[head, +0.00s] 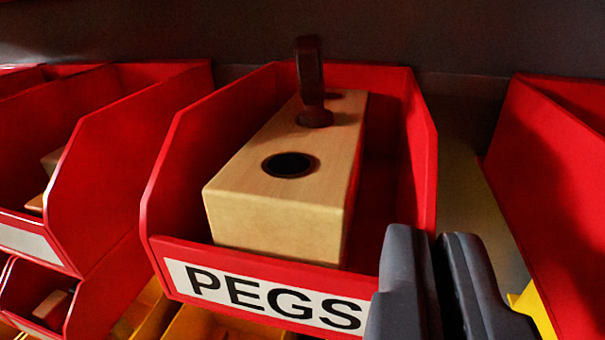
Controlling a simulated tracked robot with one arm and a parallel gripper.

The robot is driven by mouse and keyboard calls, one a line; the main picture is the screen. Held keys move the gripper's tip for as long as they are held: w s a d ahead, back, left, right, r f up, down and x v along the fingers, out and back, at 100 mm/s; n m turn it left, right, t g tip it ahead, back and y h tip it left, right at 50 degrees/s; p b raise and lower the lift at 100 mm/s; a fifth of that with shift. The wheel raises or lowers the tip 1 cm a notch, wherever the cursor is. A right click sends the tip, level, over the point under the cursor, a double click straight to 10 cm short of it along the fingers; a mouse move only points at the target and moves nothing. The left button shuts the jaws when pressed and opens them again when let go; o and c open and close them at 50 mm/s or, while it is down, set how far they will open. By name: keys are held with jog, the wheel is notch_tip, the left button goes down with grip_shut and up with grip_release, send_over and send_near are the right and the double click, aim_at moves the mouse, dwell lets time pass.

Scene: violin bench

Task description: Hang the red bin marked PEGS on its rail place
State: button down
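The red bin marked PEGS (421,150) is in the middle, its white label facing me. It holds a pale wooden block (275,225) with a dark round hole and a dark brown peg (309,75) standing in it at the back. My gripper (436,240) is at the lower right. Its two dark fingers are close together, a narrow dark gap between them, at the bin's front right corner. The left finger covers the end of the label. I cannot tell whether the fingers hold the bin's wall. The bin's rear attachment is hidden.
A red bin (115,170) stands close on the left, and another red bin (550,190) is on the right beyond a gap. A smaller red bin (90,290) and yellow bins (215,325) are below. A dark wall (450,35) is behind.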

jog(key=shift+f, duration=0.15)
jog(key=c, duration=1.6)
grip_release()
jog(key=shift+o, duration=0.2)
jog(key=f+b+v, duration=0.1)
jog(key=b+v, duration=0.1)
jog(key=v, duration=1.1)
jog(key=s+a+r+n+y+b, duration=0.1)
jog(key=a+r+y+b, duration=0.15)
jog(key=r, duration=0.55)
jog(key=s+a+r+n+y+b, duration=0.1)
jog(key=a+r+n+y+b, duration=0.2)
jog(key=r, duration=0.5)
jog(key=s+d+r+b, duration=0.2)
jog(key=s+d+r, duration=0.1)
jog(key=s, duration=0.4)
jog(key=s+d+r+g+b, duration=0.1)
jog(key=s+d+r+b, duration=0.1)
jog(key=s+d+r, duration=0.2)
jog(key=s+r, duration=0.2)
jog(key=s, duration=0.2)
jog(key=shift+d+r+b, duration=0.3)
